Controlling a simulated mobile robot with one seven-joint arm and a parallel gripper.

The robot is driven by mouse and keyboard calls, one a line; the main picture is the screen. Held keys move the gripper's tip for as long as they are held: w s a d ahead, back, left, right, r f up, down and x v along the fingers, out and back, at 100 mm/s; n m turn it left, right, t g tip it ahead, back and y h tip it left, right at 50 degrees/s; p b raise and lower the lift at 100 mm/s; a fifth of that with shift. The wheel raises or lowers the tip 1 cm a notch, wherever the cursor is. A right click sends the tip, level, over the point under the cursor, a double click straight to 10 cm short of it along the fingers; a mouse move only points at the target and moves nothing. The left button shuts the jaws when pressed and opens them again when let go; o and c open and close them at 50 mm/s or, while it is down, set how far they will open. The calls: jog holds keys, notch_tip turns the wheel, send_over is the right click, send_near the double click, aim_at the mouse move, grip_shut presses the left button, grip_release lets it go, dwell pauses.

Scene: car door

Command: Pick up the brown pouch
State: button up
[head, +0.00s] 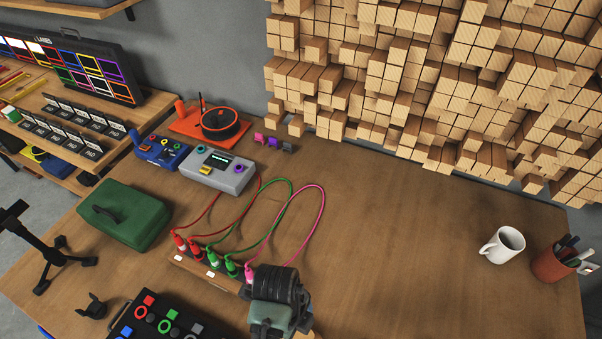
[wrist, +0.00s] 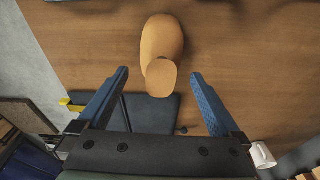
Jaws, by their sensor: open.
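In the wrist view a smooth tan-brown rounded thing (wrist: 162,42) with a flat oval near end lies on the wooden table, at the top middle. It looks like the brown pouch, though its shape does not make this certain. My gripper (wrist: 159,75) is open and empty, its two blue fingers spread wide. The brown thing shows beyond and between the fingertips, with a gap on each side; I see no contact.
In the wrist view a dark flat thing (wrist: 151,114) lies just below the brown thing. The table's right middle is clear.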

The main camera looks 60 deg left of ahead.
jog(key=shift+w+d+f+p, duration=0.1)
jog(key=shift+d+f, duration=0.05)
jog(key=shift+f, duration=0.85)
jog(key=shift+w+d+f+p, duration=0.1)
jog(key=shift+f+p, duration=0.05)
jog(key=shift+f, duration=0.9)
jog(key=shift+w+d+f+p, duration=0.1)
jog(key=shift+d+f, duration=0.05)
jog(key=shift+f, duration=0.85)
jog(key=c, duration=1.5)
